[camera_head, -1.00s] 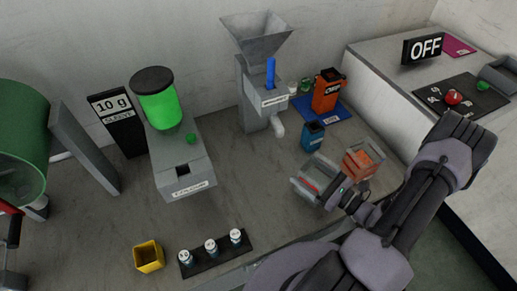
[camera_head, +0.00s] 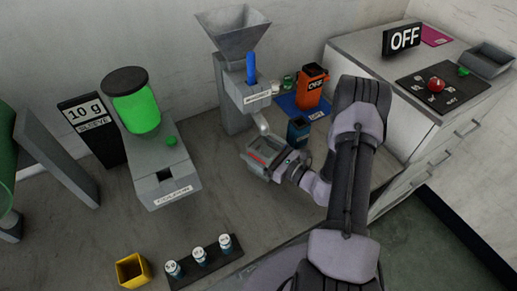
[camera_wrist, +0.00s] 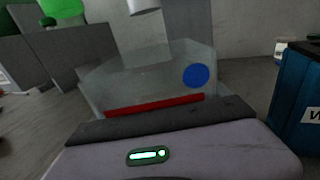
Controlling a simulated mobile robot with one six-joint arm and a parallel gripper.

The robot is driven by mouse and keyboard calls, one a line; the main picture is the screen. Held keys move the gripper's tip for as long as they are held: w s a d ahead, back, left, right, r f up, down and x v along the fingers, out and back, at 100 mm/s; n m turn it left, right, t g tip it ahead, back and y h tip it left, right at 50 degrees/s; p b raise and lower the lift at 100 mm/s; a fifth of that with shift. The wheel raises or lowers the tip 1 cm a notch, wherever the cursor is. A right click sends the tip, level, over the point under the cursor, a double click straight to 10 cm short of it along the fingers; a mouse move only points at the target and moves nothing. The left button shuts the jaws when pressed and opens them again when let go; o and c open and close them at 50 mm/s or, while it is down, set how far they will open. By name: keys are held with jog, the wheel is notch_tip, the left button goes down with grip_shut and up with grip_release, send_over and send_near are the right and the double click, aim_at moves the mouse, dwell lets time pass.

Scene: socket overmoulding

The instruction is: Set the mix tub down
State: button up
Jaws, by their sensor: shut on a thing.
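The mix tub (camera_head: 262,148) looks like a clear, greyish open box in the head view, in front of the hopper machine's spout. My gripper (camera_head: 281,166) is shut on its near right side. In the wrist view the see-through tub (camera_wrist: 135,88) stands just past my gripper (camera_wrist: 160,118), with a blue round mark and a red strip. The spout (camera_wrist: 143,5) hangs above and behind it there. The tub looks roughly level. I cannot tell whether its base touches the bench.
The grey hopper machine (camera_head: 236,95) stands behind the tub. A blue container (camera_head: 298,131) is close on the right, and an orange bin (camera_head: 311,88) on a blue mat is beyond it. The colour dispenser (camera_head: 164,170) stands left. Bare bench (camera_head: 225,205) lies in front.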

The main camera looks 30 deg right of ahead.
jog(key=o, duration=1.3)
jog(key=shift+f, duration=0.1)
jog(key=shift+r, duration=0.2)
jog(key=p+v, duration=0.2)
jog(key=v, duration=1)
jog(key=shift+d, duration=0.1)
